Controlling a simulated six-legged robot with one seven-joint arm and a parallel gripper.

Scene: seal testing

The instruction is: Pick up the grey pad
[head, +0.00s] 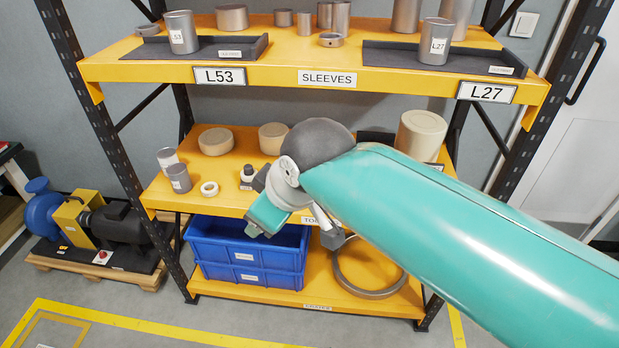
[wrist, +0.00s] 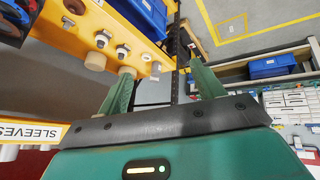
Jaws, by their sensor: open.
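I cannot clearly pick out a separate grey pad in either view. The nearest matches are two dark grey trays on the top shelf in the head view, a left one (head: 215,50) and a right one (head: 455,62), each with a labelled grey cylinder on it. My gripper (head: 266,216) is in front of the middle shelf, well below those trays, and my arm hides part of that shelf. In the wrist view my gripper (wrist: 163,88) has its two green fingers wide apart, with nothing between them.
The yellow middle shelf (head: 155,195) holds beige round blocks (head: 216,141), small grey cylinders (head: 179,178) and a white ring (head: 209,188). Blue bins (head: 246,250) and a large metal ring (head: 368,275) are below. A blue-and-yellow pump (head: 85,220) stands left. Shelf uprights (head: 105,110) are obstacles.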

